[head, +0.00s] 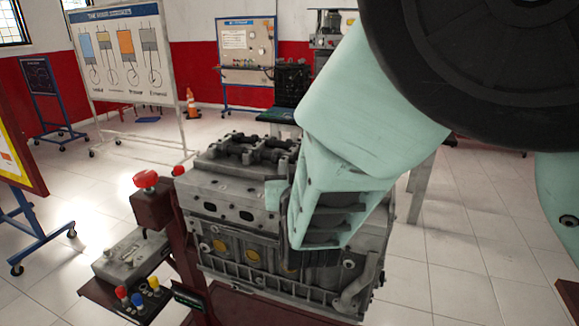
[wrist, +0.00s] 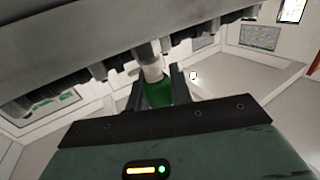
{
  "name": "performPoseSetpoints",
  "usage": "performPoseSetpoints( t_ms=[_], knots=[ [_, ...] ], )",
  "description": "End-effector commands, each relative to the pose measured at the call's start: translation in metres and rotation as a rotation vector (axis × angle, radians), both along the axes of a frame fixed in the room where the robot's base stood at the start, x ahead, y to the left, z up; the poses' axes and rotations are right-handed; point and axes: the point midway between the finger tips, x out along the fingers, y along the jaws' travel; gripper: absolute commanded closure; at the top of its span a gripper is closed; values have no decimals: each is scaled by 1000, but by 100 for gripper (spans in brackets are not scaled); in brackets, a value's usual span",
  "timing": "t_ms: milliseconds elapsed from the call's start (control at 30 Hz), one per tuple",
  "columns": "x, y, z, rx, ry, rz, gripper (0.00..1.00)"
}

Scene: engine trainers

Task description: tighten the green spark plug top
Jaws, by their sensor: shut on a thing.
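In the wrist view, a green spark plug top (wrist: 158,94) sits between the two dark fingers of my gripper (wrist: 157,90), which is shut on it. A pale, whitish part of the plug (wrist: 152,72) rises from the green top toward the grey underside or side of the engine (wrist: 90,45). Whether the plug is seated in the engine is not clear. In the head view, the grey engine block (head: 235,205) stands in the middle, and my pale green arm reaches down in front of it. My fingers and the green top are hidden there.
A red knob (head: 146,179) stands on a post left of the engine. A control box (head: 135,255) and several coloured knobs (head: 137,299) are at lower left. Display boards (head: 125,55) stand behind. The tiled floor at right (head: 455,265) is clear.

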Motion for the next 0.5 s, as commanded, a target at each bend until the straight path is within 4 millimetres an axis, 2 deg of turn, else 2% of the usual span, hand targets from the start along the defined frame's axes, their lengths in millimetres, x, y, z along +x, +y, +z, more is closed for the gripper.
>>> performPoseSetpoints(
  t_ms=[200, 500],
  knots=[
    [0, -1, 2, 1, -1, -175, 100],
    [0, -5, 1, 0, -1, -344, 100]
  ],
)
